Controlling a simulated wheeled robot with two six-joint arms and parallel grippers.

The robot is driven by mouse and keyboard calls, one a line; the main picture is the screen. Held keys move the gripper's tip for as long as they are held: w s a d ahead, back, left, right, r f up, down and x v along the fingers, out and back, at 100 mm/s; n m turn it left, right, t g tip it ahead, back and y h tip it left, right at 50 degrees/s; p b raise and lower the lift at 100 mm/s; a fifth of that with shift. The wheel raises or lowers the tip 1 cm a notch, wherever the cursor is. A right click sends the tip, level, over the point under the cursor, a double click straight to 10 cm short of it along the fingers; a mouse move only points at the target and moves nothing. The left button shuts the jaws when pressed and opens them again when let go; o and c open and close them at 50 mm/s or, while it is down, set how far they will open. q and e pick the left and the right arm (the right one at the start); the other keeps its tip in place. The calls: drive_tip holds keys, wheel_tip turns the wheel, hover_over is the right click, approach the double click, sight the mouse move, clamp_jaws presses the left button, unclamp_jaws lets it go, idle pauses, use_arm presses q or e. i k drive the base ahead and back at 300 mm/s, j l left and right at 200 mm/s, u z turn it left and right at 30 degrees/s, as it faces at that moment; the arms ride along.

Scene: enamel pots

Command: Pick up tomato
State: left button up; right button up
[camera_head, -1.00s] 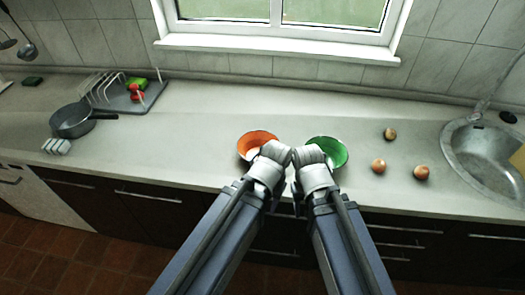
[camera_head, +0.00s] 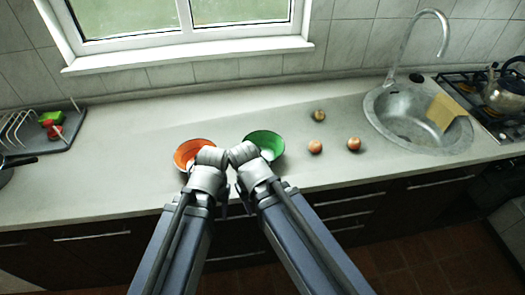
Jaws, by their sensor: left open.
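Two small red things (camera_head: 55,132), possibly tomatoes, lie by the dish rack at the far left of the counter, with a green item (camera_head: 50,118) next to them. They are too small to identify surely. Several round brownish-red items, like onions or tomatoes, sit on the counter right of the bowls: one at the front (camera_head: 315,147), one further right (camera_head: 354,144) and one behind (camera_head: 319,116). My left gripper (camera_head: 222,206) is open, low at the counter's front edge, mostly hidden by its wrist and away from all of these. My right gripper is mostly hidden below its wrist.
An orange bowl (camera_head: 186,151) and a green bowl (camera_head: 270,143) stand just behind my wrists. A sink (camera_head: 400,125) with a yellow cloth (camera_head: 443,111) is at the right, then a stove with a kettle (camera_head: 505,92). Counter behind the bowls is clear.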

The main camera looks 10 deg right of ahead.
sight(315, 147)
drive_tip(key=z, duration=1.3)
drive_tip(key=i+l, duration=0.1)
drive_tip(key=l, duration=0.3)
drive_tip(key=i+l, duration=0.15)
drive_tip(key=l, duration=0.3)
drive_tip(key=i+l, duration=0.1)
drive_tip(key=l, duration=0.3)
drive_tip(key=i+l, duration=0.15)
drive_tip(key=l, duration=0.25)
drive_tip(key=u, duration=1.3)
drive_tip(key=i+u, duration=0.25)
drive_tip(key=j+u, duration=0.1)
drive_tip(key=u, duration=0.2)
drive_tip(key=i, duration=0.25)
